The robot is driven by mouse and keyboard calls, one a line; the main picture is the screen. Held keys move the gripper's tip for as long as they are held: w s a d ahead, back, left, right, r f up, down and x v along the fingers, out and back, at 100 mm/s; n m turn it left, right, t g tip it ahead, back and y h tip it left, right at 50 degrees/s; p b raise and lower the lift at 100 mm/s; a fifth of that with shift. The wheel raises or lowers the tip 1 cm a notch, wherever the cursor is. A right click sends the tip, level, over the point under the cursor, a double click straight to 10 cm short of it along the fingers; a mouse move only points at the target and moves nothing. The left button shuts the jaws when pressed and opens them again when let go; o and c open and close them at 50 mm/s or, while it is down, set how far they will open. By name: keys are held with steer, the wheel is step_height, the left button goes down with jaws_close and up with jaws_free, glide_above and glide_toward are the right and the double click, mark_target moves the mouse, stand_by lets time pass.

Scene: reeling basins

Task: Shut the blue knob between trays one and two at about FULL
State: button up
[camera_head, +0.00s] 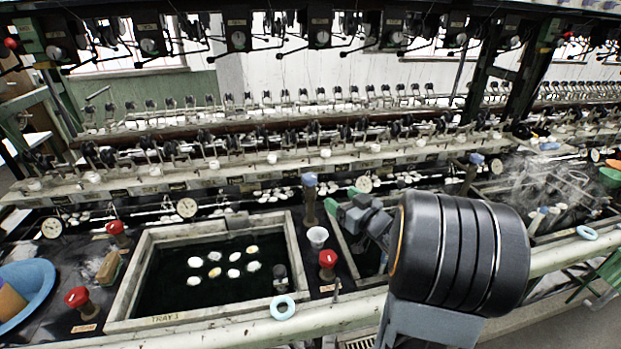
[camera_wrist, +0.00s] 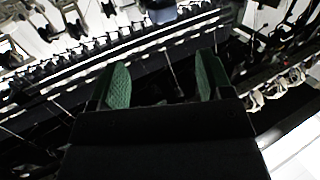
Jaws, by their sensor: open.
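The blue knob (camera_head: 310,180) tops a dark upright post at the back, between tray one (camera_head: 165,319) and the second tray, which is largely hidden behind my arm. Tray one holds dark water with several pale cocoons. My gripper (camera_head: 342,199) is just right of the blue knob in the head view, its green fingertips pointing toward it. In the wrist view my gripper (camera_wrist: 162,80) is open, with nothing between its two green fingers. A blue shape (camera_wrist: 163,13) at the top edge of that view may be the knob. No FULL mark is readable.
A red knob (camera_head: 328,258) and a white cup (camera_head: 317,238) stand between the trays, in front of the blue knob. More red knobs (camera_head: 115,228) stand left of tray one. A pale blue ring (camera_head: 283,307) lies on the front edge. Reeling machinery runs behind.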

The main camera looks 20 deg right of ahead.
mark_target(315, 180)
steer(key=shift+y, duration=0.3)
steer(key=p+x, duration=0.1)
steer(key=x, duration=1.2)
steer(key=shift+w+a+r, duration=0.1)
steer(key=shift+w, duration=0.25)
steer(key=c, duration=0.9)
